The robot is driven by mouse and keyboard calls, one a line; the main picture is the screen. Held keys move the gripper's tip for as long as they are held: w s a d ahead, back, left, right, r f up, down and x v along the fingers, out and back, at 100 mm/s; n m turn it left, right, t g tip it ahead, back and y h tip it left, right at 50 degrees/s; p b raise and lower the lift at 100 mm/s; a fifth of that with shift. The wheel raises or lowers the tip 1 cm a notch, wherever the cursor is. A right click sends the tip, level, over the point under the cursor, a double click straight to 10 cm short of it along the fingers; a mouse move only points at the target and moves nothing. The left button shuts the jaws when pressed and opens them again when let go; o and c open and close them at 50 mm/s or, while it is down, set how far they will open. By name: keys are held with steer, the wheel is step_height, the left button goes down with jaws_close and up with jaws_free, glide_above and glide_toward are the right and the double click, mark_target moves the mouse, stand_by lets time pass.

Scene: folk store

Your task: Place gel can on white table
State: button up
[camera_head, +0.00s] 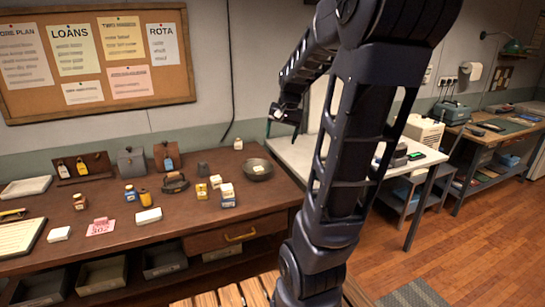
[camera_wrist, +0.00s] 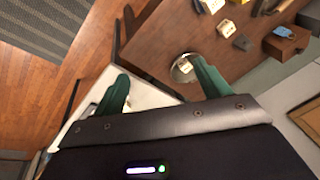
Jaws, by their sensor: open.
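My gripper (camera_head: 284,113) is raised near the wall, above the gap between the brown bench and the white table. In the wrist view its two green fingers (camera_wrist: 160,77) are spread apart with nothing held between them. The white table (camera_head: 295,158) stands right of the bench, partly hidden behind my arm. Several small bottles and cans stand on the bench, among them a yellow one (camera_head: 144,195), a blue-labelled one (camera_head: 129,192) and a blue-and-white one (camera_head: 228,197). I cannot tell which is the gel can. The white table also shows in the wrist view (camera_wrist: 146,97).
The brown bench (camera_head: 180,235) also holds a metal bowl (camera_head: 257,169), a pink tag (camera_head: 100,227) and white boxes. A dark device (camera_head: 400,158) sits on the white table's right part. A wooden workbench (camera_head: 480,135) stands at the far right.

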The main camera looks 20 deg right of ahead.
steer(key=s+a+n, duration=0.3)
steer(key=s+a, duration=0.2)
steer(key=s, duration=0.3)
steer(key=s+a+r+n+t, duration=0.1)
steer(key=s+a+n, duration=0.2)
steer(key=s, duration=0.6)
steer(key=a, duration=0.2)
steer(key=shift+a+t+h, duration=0.3)
steer(key=shift+h, duration=0.1)
